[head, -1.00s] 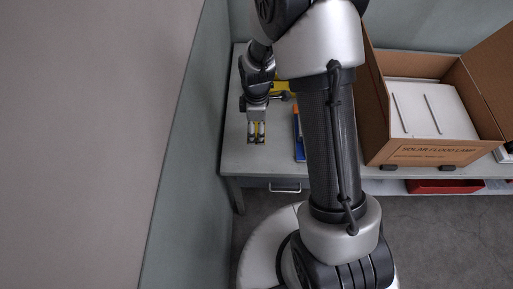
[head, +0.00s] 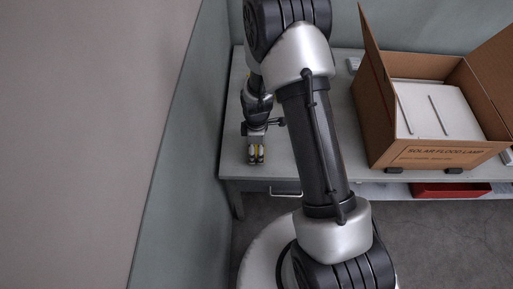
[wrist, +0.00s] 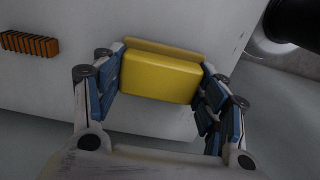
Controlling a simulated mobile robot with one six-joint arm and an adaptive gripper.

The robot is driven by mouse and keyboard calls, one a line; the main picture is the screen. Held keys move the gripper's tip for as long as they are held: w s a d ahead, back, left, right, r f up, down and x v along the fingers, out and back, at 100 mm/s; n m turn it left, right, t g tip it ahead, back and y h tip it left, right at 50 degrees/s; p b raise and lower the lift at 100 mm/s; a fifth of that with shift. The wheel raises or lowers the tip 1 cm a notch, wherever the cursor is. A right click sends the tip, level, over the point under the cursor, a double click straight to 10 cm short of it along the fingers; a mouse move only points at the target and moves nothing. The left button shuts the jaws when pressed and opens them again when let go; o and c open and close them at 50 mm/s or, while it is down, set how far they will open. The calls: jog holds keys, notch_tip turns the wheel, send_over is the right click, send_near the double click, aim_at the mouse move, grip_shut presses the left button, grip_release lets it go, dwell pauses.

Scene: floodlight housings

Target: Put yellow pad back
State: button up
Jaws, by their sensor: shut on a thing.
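The yellow pad (wrist: 158,79) is a small block with rounded edges, between the blue-padded fingers of my gripper (wrist: 160,84) in the wrist view. My gripper is shut on it. A duller yellow strip (wrist: 165,49) shows along the pad's far edge; I cannot tell whether it is part of the pad. In the head view my gripper (head: 257,154) is over the left front part of the grey table (head: 335,160), with a little yellow between its fingers. I cannot tell whether the pad touches the table.
An orange ribbed piece (wrist: 30,43) lies on the table in the wrist view. An open cardboard box (head: 432,158) holding white panels stands at the right. A red tray (head: 450,189) sits below the tabletop. A wall borders the table's left side. My arm hides the table's middle.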

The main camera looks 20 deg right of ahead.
jog(key=shift+f, duration=0.1)
jog(key=shift+f, duration=0.15)
jog(key=o, duration=1)
